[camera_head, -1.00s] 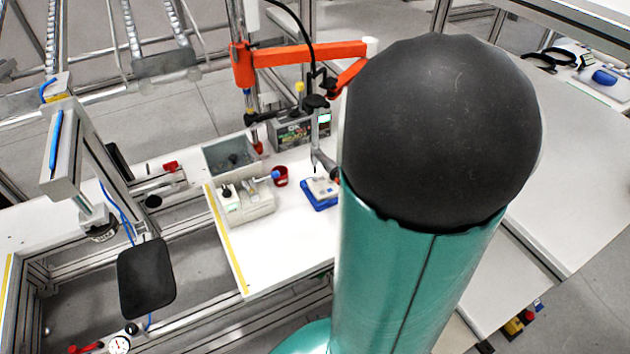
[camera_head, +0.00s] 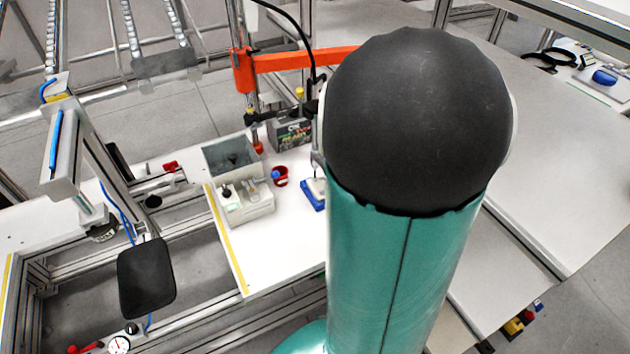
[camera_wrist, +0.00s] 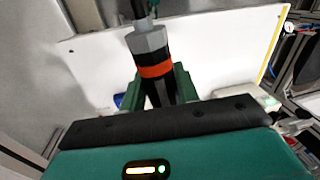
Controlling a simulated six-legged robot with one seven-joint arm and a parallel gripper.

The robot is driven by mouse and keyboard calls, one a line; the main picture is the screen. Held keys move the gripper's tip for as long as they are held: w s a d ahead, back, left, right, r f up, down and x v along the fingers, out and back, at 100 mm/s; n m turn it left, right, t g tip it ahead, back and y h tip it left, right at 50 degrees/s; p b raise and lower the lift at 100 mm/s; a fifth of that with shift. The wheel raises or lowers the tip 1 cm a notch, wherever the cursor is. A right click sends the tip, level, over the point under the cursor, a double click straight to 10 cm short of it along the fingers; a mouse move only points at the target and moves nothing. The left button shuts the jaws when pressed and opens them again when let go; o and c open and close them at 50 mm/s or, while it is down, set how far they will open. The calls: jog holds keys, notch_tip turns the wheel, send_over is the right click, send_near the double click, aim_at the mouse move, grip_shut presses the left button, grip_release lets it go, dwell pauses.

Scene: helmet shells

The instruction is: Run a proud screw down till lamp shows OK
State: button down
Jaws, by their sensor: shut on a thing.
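In the wrist view my gripper (camera_wrist: 162,90) is shut on a screwdriver (camera_wrist: 150,42) with a grey hexagonal body, an orange ring and a black lower part. In the head view my arm hides the gripper and nearly all of the screwdriver. A blue fixture with a pale top (camera_head: 312,193) stands on the white bench, partly behind my arm. The screw and the driver's tip are not visible. A dark box (camera_head: 290,134) with coloured writing on its face stands at the back of the bench. The writing is too small to read surely.
An orange jointed arm (camera_head: 300,58) reaches from a post behind the bench. The front of the white bench (camera_head: 275,255) is clear.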

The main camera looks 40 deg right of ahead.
jog(key=shift+f, duration=0.8)
dwell(2.0)
jog(key=shift+r, duration=0.1)
jog(key=shift+r, duration=2.95)
